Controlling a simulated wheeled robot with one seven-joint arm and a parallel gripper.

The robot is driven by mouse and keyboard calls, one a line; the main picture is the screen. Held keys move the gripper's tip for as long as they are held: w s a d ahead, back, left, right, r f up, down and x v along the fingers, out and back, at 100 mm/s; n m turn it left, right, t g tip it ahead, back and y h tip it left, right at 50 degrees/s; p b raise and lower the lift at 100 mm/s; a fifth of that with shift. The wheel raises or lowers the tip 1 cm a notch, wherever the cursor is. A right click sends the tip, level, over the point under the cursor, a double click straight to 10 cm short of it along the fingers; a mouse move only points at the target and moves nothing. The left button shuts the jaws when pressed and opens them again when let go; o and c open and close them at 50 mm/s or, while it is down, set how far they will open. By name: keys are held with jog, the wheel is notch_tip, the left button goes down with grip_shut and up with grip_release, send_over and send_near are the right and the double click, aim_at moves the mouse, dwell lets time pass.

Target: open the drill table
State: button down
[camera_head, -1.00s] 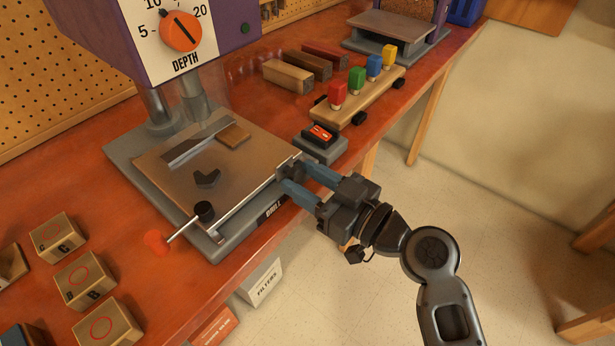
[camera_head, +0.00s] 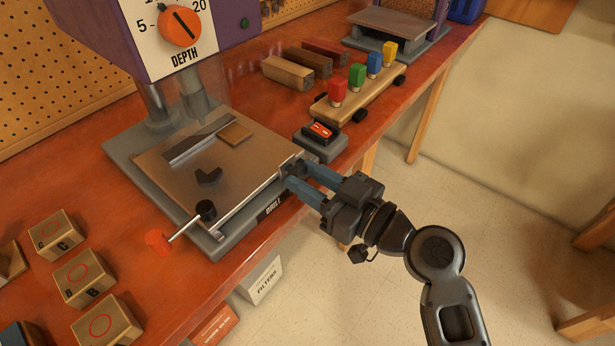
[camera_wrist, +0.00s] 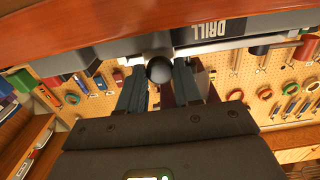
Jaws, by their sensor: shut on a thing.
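The drill table (camera_head: 165,180) is a flat metal plate on a grey base under the purple drill press on the red bench. A light rail runs along its front edge, above the DRILL label (camera_head: 271,207). A small dark round knob (camera_wrist: 159,69) shows near the rail in the wrist view. My gripper (camera_head: 299,173) reaches the front right corner of the table from the floor side. In the wrist view its two blue fingers (camera_wrist: 159,82) stand on either side of the knob and are shut on it. The fingers partly hide the knob in the head view.
A red-tipped lever (camera_head: 158,242) sticks out at the table's front left. A grey box with a red switch (camera_head: 320,133) stands close right of my gripper. A wooden pegged cart (camera_head: 355,98) and lettered blocks (camera_head: 85,278) are on the bench.

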jog(key=b+v, duration=0.6)
jog(key=v, duration=0.7)
jog(key=c, duration=1)
grip_release()
jog(key=shift+c, duration=0.2)
jog(key=b+v, duration=0.1)
jog(key=v, duration=0.7)
jog(key=shift+b, duration=0.3)
jog(key=shift+f, duration=0.1)
